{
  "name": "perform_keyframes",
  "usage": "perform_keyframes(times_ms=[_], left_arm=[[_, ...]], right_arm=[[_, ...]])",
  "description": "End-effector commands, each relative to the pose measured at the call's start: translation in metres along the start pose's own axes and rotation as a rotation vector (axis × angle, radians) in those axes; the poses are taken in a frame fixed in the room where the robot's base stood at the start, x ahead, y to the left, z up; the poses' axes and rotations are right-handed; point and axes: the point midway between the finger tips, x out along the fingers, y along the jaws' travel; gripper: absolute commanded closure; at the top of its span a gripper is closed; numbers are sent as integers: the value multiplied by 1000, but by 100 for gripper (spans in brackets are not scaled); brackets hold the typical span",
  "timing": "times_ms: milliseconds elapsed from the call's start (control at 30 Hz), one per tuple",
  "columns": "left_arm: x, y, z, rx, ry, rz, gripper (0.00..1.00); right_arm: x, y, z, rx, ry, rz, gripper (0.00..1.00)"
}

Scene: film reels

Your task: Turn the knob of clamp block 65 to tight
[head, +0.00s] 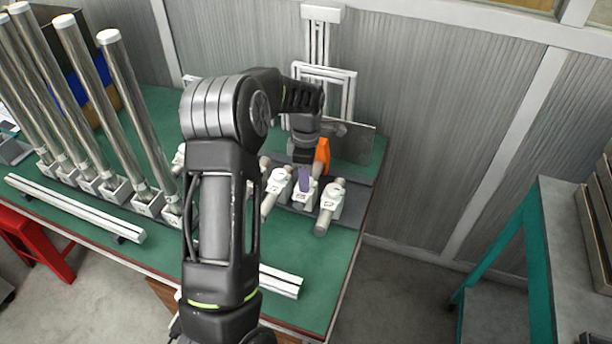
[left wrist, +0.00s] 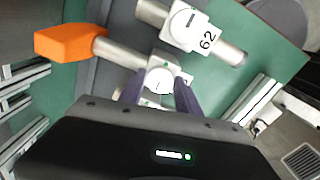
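Several white clamp blocks stand in a row on the dark rail at the right of the table in the head view. My left gripper (head: 304,178) points down over a middle block (head: 305,195). In the left wrist view its two purple fingers (left wrist: 160,88) are spread on either side of that block's round white knob (left wrist: 160,80), which has a dark line. The fingers look open, with small gaps to the knob. This block's number is hidden, so I cannot tell whether it is 65. The neighbouring block (left wrist: 188,25) reads 62. My right gripper is not in view.
A rod with an orange end (left wrist: 70,43) runs into the block at my fingers; the orange end also shows in the head view (head: 321,156). Tall metal tubes (head: 135,110) stand at the left. A light bar (head: 75,208) lies along the green table's front.

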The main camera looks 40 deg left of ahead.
Motion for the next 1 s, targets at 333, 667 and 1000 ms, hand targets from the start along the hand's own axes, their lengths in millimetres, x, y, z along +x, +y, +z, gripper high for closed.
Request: perform_keyframes(times_ms=[333,667,1000], left_arm=[[0,0,0,0,0,0,90],[0,0,0,4,0,1,100],[0,0,0,96,0,1,100]], right_arm=[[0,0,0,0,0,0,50],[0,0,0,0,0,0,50],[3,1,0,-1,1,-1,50]])
